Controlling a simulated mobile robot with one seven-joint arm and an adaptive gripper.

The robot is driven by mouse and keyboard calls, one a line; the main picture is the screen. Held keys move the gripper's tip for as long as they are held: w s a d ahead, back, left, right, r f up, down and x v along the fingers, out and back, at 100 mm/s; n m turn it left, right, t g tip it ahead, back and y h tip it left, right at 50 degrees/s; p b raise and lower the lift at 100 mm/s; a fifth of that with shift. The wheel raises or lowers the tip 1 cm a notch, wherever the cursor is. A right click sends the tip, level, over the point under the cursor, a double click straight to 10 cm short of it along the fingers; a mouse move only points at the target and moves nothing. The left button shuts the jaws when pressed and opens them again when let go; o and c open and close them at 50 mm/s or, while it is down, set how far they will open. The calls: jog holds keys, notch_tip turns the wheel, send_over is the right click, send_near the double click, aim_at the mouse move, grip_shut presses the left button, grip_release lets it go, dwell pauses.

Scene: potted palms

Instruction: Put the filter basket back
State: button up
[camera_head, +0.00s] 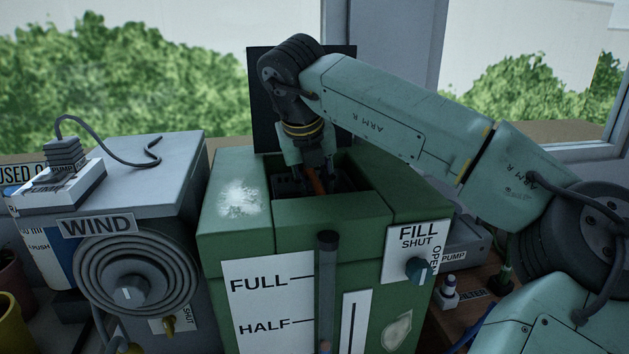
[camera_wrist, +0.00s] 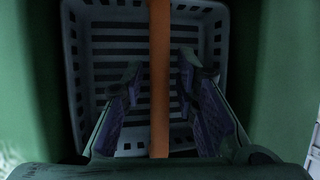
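The filter basket (camera_wrist: 82,62) is a grey slatted tray with an orange handle (camera_wrist: 159,50) across it. In the head view the basket (camera_head: 287,186) shows as a dark shape inside the square opening of the green tank (camera_head: 335,215). Green walls flank it in the wrist view. My gripper (camera_head: 318,186) reaches down into the opening at the handle. In the wrist view my gripper (camera_wrist: 160,85) has one finger on each side of the handle, with gaps between. How deep the basket sits is hidden.
A dark upright panel (camera_head: 262,95) stands behind the tank. A FILL valve knob (camera_head: 418,270) is on the tank's right. A grey WIND box (camera_head: 165,170) with a coiled hose stands close on the left. A dark vertical tube (camera_head: 327,285) runs up the tank front.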

jog(key=shift+r, duration=0.1)
jog(key=b+v, duration=0.1)
jog(key=v, duration=1.1)
jog(key=shift+w, duration=0.1)
jog(key=shift+c, duration=0.3)
dwell(0.9)
